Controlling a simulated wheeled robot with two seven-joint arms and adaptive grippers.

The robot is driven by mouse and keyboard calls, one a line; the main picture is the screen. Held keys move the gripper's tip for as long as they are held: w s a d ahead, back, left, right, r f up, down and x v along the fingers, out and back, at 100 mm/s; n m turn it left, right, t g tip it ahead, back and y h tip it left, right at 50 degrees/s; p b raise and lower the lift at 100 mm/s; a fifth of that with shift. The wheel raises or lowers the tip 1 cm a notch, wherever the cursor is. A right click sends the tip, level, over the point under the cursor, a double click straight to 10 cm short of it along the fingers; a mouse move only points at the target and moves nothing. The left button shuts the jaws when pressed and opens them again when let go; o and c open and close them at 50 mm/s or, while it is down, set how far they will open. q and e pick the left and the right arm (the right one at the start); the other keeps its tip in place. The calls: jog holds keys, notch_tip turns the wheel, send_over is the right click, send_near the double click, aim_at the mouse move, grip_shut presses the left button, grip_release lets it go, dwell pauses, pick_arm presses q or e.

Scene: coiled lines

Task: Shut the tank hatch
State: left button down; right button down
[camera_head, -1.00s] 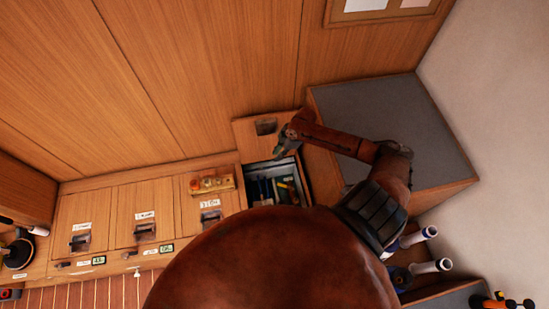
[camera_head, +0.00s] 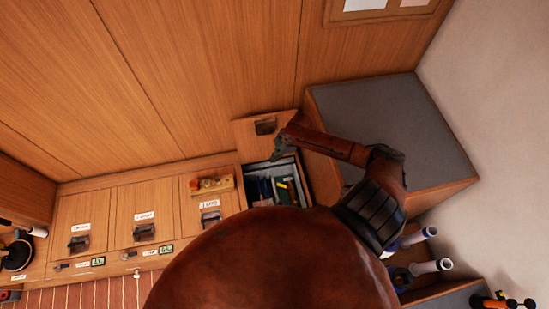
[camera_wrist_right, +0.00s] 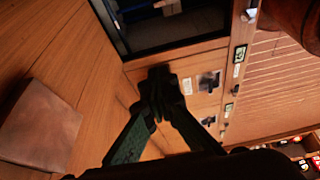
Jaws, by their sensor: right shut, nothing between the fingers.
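The tank hatch lid (camera_head: 251,139) is a wooden panel with a dark recessed latch. It stands raised at the back edge of an open compartment (camera_head: 248,171) in the wooden bench, in the head view. Several dark and yellow items lie inside. My right gripper (camera_head: 281,149) is at the lid's right side, above the compartment's back edge; I cannot tell whether it touches the lid. In the right wrist view its fingers (camera_wrist_right: 160,90) are shut and empty, with the open compartment (camera_wrist_right: 185,46) beyond them. My left gripper is not in view.
Closed hatches with latches and labels (camera_head: 144,216) line the bench to the left. A grey-topped wooden box (camera_head: 355,100) stands at right, under my right arm. White cylinders (camera_head: 430,266) stand lower right.

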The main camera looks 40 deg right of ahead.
jog(key=c, duration=2.7)
grip_release()
jog(key=o, duration=0.5)
jog(key=shift+c, duration=0.2)
jog(key=v, duration=1.2)
jog(key=shift+c, duration=0.5)
